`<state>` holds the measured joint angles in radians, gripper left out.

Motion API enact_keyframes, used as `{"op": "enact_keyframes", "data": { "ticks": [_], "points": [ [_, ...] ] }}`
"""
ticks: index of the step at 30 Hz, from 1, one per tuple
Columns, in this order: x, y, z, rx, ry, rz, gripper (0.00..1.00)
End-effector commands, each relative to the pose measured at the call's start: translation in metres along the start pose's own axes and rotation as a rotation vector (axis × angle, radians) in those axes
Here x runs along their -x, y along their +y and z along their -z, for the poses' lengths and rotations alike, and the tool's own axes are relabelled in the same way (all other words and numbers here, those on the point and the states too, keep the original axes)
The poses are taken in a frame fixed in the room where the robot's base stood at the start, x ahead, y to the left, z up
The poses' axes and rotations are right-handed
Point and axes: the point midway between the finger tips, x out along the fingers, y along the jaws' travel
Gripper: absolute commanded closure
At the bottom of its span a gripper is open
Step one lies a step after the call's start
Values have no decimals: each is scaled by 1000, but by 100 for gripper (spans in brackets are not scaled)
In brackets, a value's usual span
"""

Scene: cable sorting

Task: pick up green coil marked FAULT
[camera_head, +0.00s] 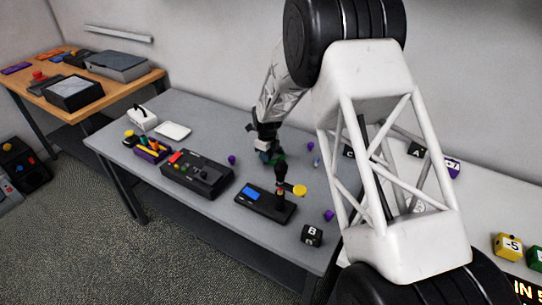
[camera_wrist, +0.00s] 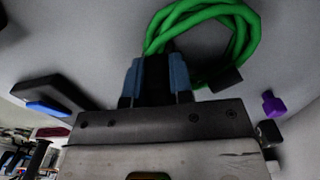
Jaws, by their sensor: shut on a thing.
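A green coil (camera_wrist: 205,18) of cable shows large in the wrist view, at the top, in front of my gripper (camera_wrist: 157,78). My gripper's blue-tipped fingers are shut on the coil where its strands come together. A dark tag or plug hangs at the coil's lower right; I can read no marking on it. Most of the coil is hidden there.
The grey table (camera_head: 210,115) holds a black control box (camera_head: 197,174), a device with a blue screen (camera_head: 262,203), a black cube marked B (camera_head: 312,235) and several small purple pieces. A white tray (camera_head: 173,131) lies at the back left. A purple piece (camera_wrist: 272,103) lies right of my gripper.

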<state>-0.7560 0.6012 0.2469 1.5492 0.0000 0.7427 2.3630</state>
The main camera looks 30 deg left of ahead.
Motion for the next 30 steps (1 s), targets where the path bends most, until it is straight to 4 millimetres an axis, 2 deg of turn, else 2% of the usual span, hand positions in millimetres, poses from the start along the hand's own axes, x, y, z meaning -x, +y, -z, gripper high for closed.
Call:
{"op": "enact_keyframes", "data": {
  "ticks": [10,18,30],
  "points": [
    [4,0,1,0,2,-2,100],
    [34,0,0,0,0,0,100],
    [40,40,39,0,2,-2,100]
  ]
}}
